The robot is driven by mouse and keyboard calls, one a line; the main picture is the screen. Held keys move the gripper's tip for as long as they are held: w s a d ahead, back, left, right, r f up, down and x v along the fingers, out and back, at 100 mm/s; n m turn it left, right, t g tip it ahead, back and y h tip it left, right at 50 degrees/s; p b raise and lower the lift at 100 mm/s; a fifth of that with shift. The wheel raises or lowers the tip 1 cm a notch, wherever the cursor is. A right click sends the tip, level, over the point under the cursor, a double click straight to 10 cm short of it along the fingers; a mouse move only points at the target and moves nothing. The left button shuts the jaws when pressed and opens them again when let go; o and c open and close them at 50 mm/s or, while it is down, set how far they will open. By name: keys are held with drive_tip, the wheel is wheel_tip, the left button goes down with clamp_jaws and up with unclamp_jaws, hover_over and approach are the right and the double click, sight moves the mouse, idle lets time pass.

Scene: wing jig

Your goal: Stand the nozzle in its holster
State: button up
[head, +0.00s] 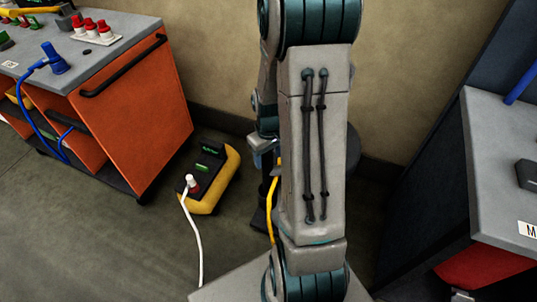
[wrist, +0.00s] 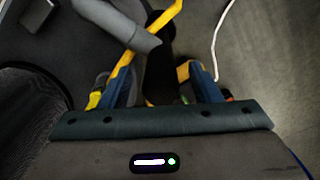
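In the wrist view, my gripper (wrist: 158,70) has two blue fingers with yellow parts, standing apart. A dark, upright-looking shape (wrist: 160,88) lies between them; I cannot tell whether they touch it. A grey rounded piece (wrist: 120,20) reaches in from the upper left, and a yellow hose (wrist: 152,38) crosses by the left finger. I cannot tell whether the grey piece is the nozzle. In the head view, my arm hides most of the gripper; the yellow hose (head: 271,215) shows beside it. No holster can be made out for certain.
A yellow and black box (head: 217,170) with a white cord (head: 197,235) stands on the floor. An orange cart (head: 140,120) with a blue plug (head: 54,58) and red-capped items (head: 90,29) is at left. A grey bench (head: 490,180) is at right. Floor is clear at lower left.

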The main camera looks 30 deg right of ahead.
drive_tip(key=shift+r, duration=0.1)
wheel_tip(320, 180, up, 14)
drive_tip(key=p, duration=0.1)
idle(0.4)
idle(0.5)
